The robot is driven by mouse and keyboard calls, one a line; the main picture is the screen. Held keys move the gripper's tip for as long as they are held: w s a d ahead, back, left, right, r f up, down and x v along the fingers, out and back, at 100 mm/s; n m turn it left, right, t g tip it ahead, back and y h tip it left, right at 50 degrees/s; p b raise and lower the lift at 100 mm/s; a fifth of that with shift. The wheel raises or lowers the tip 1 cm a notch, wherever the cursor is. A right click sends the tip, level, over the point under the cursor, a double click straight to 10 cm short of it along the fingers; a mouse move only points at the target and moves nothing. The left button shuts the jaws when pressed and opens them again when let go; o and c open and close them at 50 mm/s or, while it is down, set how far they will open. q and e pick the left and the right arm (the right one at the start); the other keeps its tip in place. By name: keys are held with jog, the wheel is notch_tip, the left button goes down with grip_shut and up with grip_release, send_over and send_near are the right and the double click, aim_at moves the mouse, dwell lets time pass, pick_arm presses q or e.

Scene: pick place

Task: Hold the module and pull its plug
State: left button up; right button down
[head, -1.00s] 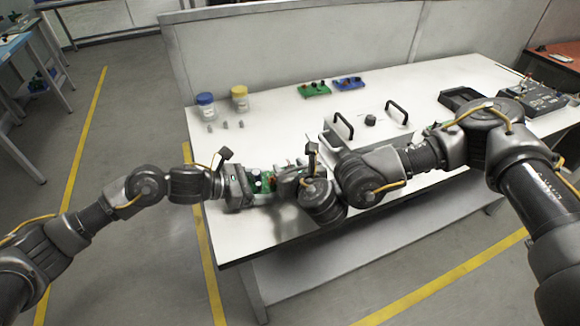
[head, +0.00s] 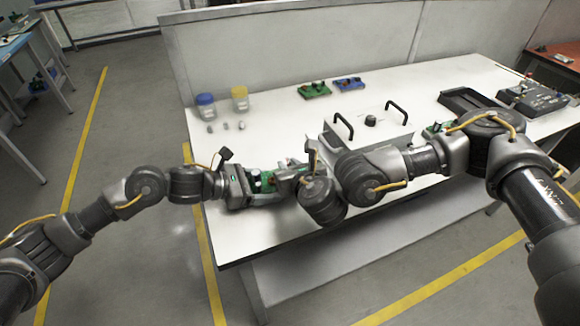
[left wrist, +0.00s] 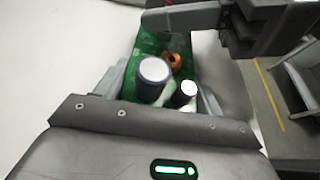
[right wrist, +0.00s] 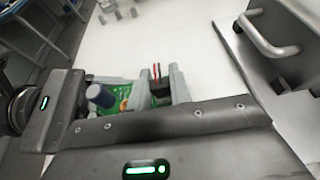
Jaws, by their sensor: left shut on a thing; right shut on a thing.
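The module is a green circuit board (left wrist: 148,45) with a large blue-grey capacitor (left wrist: 152,78), a smaller dark one and a copper coil (left wrist: 172,60). My left gripper (head: 254,187) is shut on the module, with a finger on either side in the left wrist view. My right gripper (head: 284,181) is shut at the module's other end. In the right wrist view, red and black wires (right wrist: 156,72) rise between its fingers (right wrist: 158,90). The plug itself is mostly hidden by those fingers, so I cannot tell whether it is still seated.
A light case (head: 366,130) with two dark handles stands right of centre. Two jars, one blue-lidded (head: 206,106) and one yellow-lidded (head: 240,98), stand at the back left. Green (head: 314,90) and blue boards (head: 349,84) lie at the back. The table's front left is clear.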

pick_arm(q)
jog(key=shift+s, duration=0.1)
pick_arm(e)
jog(key=shift+a+r, duration=0.1)
jog(key=shift+a, duration=0.05)
dwell(0.3)
jog(key=shift+s+a+r, duration=0.1)
jog(key=shift+a+r, duration=0.05)
jog(key=shift+r, duration=0.3)
jog(key=shift+d+r, duration=0.2)
jog(key=shift+r, duration=0.4)
